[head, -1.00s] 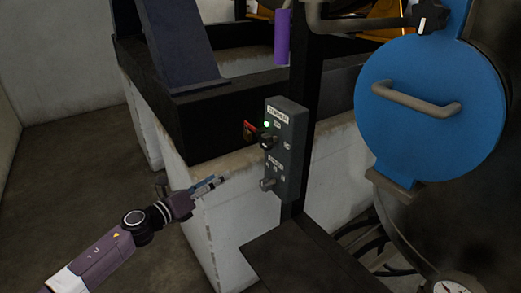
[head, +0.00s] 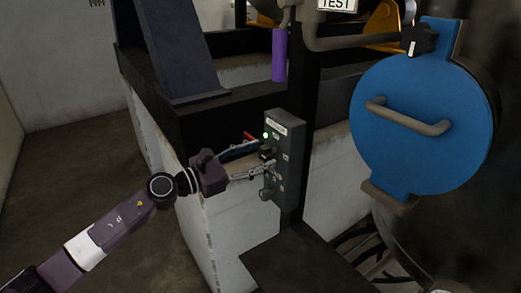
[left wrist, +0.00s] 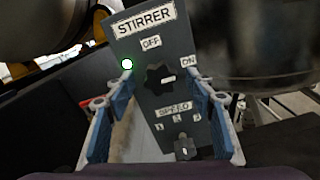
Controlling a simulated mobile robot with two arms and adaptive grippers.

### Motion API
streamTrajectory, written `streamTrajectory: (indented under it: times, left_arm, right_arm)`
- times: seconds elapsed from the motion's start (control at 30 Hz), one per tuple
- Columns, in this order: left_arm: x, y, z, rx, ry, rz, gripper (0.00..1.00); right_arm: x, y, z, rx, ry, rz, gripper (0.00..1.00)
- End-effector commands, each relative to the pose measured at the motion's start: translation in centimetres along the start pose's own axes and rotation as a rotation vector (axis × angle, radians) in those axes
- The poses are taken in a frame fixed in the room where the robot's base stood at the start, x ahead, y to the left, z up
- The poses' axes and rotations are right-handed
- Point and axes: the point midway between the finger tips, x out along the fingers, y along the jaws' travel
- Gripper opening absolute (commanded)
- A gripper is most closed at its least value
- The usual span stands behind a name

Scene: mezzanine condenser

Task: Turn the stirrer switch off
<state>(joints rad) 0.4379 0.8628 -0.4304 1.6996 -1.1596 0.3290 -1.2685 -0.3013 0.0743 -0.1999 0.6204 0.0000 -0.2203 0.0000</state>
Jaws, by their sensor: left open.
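The grey stirrer control box (head: 285,125) stands on a black post in the head view. In the left wrist view its panel (left wrist: 140,50) reads STIRRER, with OFF above and ON to the right of a black knob (left wrist: 160,79). The knob's white mark points right, roughly to the ON side. A green lamp (left wrist: 127,64) is lit. My left gripper (left wrist: 160,84) is open, with one finger on each side of the knob; I cannot tell whether they touch it. In the head view the left gripper (head: 262,155) is at the box front and partly hides the knob.
A smaller speed knob (left wrist: 186,148) sits lower on the panel. A blue round hatch (head: 420,130) with a handle is at the right. A purple grip (head: 279,55) hangs above the box. A black-framed pale plinth (head: 240,235) stands behind the box.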

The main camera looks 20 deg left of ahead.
Motion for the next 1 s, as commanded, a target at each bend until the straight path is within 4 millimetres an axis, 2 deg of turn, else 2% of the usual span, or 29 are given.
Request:
streamTrajectory:
  times: [0.13,0.4,0.77,1.0]
  left_arm:
    - [0.86,-0.01,0.08,-0.001,0.000,0.000,0.50]
    - [0.95,-0.06,-0.05,-0.001,0.000,-0.001,0.50]
    - [0.93,-0.04,-0.03,-0.001,0.000,0.000,0.10]
    - [0.92,-0.02,0.01,-0.017,0.000,0.000,0.08]
  right_arm:
    - [-0.41,-0.14,-0.19,-0.001,0.002,-0.002,0.47]
    - [-0.36,0.09,-0.18,-0.002,0.002,0.001,0.47]
    - [-0.37,0.64,-0.08,-0.004,0.001,0.007,0.47]
    - [-0.48,0.68,-0.07,-0.003,0.001,0.007,0.47]
